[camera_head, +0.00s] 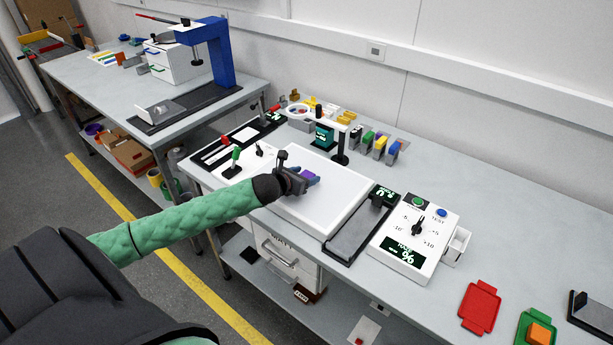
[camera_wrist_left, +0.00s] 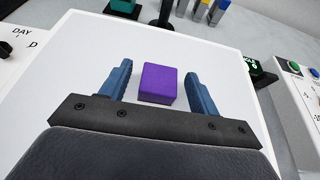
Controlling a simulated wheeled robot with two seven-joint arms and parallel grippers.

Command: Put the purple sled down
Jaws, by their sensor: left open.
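The purple sled (camera_wrist_left: 158,84) is a small purple block resting on the white panel (camera_wrist_left: 65,65), between the fingers of my left gripper (camera_wrist_left: 160,88) in the left wrist view. A gap shows on each side of the block, so the blue fingers are open and apart from it. In the head view the sled (camera_head: 309,175) shows as a small purple patch beside my left gripper (camera_head: 307,180), over the white panel (camera_head: 325,205); the gripper partly hides it. My right gripper is not in either view.
A magnifier stand (camera_head: 340,150) rises behind the panel. A row of coloured blocks (camera_head: 380,145) stands at the back. A grey slide fixture (camera_head: 360,225) and a control box (camera_head: 415,235) with a knob are to the right. A red tray (camera_head: 480,306) lies further right.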

